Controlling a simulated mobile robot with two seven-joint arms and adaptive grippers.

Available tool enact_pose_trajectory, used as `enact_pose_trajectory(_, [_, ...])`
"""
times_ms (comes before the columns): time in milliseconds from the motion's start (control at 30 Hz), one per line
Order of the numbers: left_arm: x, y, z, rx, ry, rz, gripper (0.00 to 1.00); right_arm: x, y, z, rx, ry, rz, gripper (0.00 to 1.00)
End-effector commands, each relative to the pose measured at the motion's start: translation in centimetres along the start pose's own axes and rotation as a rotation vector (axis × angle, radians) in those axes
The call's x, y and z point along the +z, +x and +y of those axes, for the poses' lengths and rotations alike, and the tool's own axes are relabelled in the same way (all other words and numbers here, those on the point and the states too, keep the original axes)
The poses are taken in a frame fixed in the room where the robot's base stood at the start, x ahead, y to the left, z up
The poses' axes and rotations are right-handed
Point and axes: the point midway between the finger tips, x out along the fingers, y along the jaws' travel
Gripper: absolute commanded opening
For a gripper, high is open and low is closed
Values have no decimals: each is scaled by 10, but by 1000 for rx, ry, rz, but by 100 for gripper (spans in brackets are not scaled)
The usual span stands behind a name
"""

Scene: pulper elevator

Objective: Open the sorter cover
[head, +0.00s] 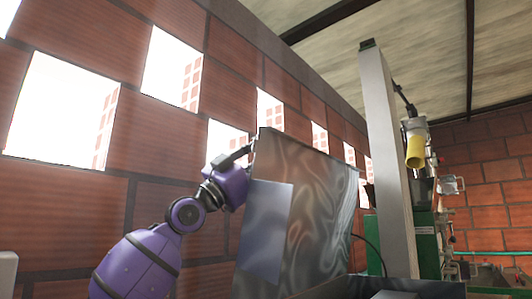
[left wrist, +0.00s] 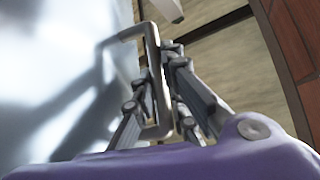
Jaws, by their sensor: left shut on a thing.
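The sorter cover (head: 325,210) is a large, shiny metal sheet standing steeply upright in the middle of the head view. In the left wrist view its pale surface (left wrist: 50,85) fills the left side. A grey bar handle (left wrist: 152,55) sticks out from that surface. My left gripper (head: 248,150) is at the cover's upper left edge, and its fingers (left wrist: 163,85) are shut on the handle. In the head view the handle is mostly hidden by the gripper. My right gripper is in neither view.
A brick wall (head: 165,125) with bright openings runs close behind my left arm. A tall grey post (head: 386,160) stands right of the cover. Green machinery (head: 428,240) with a yellow part (head: 415,152) is beyond it.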

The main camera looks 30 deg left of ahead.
Motion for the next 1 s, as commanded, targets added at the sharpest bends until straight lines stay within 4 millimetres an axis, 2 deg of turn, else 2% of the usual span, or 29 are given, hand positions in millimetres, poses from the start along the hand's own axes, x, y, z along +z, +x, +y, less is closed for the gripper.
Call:
enact_pose_trajectory(167, [-1, 1, 5, 11, 4, 1, 0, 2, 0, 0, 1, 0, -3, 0])
enact_pose_trajectory(400, [-4, 6, 37, 75, 66, -1, 0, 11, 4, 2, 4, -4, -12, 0])
enact_pose_trajectory(667, [-7, 7, 37, 77, 70, 0, 0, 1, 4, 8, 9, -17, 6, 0])
enact_pose_trajectory(700, [-7, 7, 37, 76, 70, 0, 17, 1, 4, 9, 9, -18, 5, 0])
enact_pose_trajectory(800, [-7, 7, 37, 76, 71, 0, 30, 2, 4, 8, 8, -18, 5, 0])
enact_pose_trajectory(1000, [-7, 7, 37, 76, 72, 0, 31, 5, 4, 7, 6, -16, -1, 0])
